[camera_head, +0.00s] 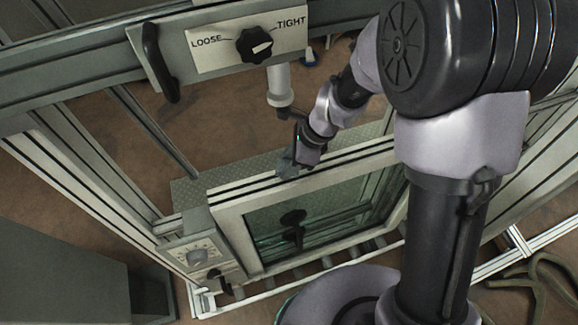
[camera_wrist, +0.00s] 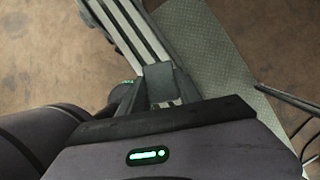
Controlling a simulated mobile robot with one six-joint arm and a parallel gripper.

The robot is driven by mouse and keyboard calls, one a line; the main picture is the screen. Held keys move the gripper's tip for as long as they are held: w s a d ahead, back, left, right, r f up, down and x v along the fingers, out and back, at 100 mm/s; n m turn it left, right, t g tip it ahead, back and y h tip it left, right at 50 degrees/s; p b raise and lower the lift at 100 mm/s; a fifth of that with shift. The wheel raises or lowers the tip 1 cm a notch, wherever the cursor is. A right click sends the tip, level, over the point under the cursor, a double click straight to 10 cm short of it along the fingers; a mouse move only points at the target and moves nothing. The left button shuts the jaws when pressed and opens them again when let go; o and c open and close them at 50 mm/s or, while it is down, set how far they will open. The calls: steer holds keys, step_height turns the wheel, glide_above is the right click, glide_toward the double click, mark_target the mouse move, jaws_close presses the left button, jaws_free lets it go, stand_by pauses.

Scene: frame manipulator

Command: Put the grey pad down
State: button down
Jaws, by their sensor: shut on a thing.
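My gripper (camera_head: 296,160) is at the top rail of the glass-paned frame (camera_head: 237,238), near the middle of the head view. It is shut on the grey pad (camera_head: 285,166), a small blue-grey block at its tip. In the wrist view the grey pad (camera_wrist: 170,82) shows just beyond the dark gripper body, over the end of a grooved light rail (camera_wrist: 128,30). I cannot tell whether the pad touches the rail. The fingers are mostly hidden in both views.
A textured grey plate (camera_head: 188,196) lies behind the frame. A panel marked LOOSE and TIGHT with a black knob (camera_head: 254,45) is on the upper beam. A smaller dial panel (camera_head: 192,256) is at lower left. Cables (camera_head: 545,285) lie on the floor at right.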

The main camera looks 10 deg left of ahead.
step_height(320, 180, down, 3)
steer(key=shift+f+b, duration=0.15)
steer(key=shift+b, duration=0.35)
steer(key=shift+w, duration=0.1)
steer(key=shift+f, duration=0.2)
steer(key=shift+f+b, duration=0.3)
steer(key=shift+b, duration=0.1)
steer(key=c, duration=0.8)
jaws_free()
steer(key=shift+r, duration=0.1)
